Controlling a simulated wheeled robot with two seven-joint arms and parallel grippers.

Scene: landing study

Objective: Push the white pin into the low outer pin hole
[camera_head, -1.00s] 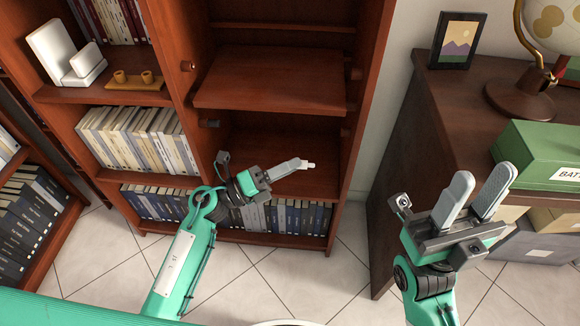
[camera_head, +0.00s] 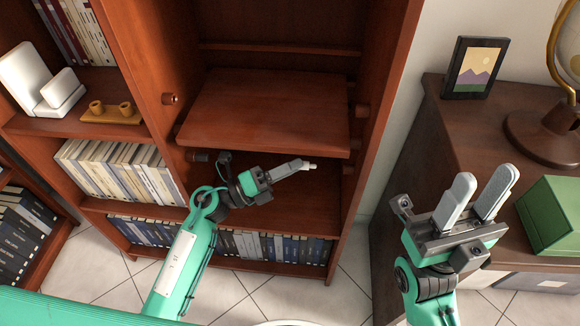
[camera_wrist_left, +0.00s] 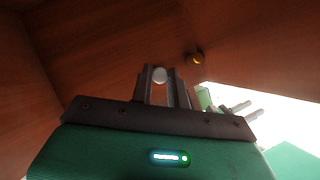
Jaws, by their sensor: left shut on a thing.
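My left gripper (camera_head: 298,166) is shut on the white pin (camera_head: 311,166), whose pale end sticks out past the fingertips toward the right. The pin's round white end also shows between the fingers in the left wrist view (camera_wrist_left: 159,75). The gripper is inside the bookcase bay, below the loose-looking brown shelf board (camera_head: 265,110). A small brass-coloured round fitting (camera_wrist_left: 197,58) is on the wood to the right of the pin in the left wrist view, apart from it. I cannot make out the low outer pin hole. My right gripper (camera_head: 478,200) is open and empty.
The bookcase's right side panel (camera_head: 385,120) stands right of the left gripper. Brown knobs (camera_head: 170,99) and a dark peg (camera_head: 200,156) stick out of the panels. Books (camera_head: 275,246) fill the lowest row. A dark cabinet (camera_head: 435,140) carries a picture frame (camera_head: 474,68) and green box (camera_head: 555,215).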

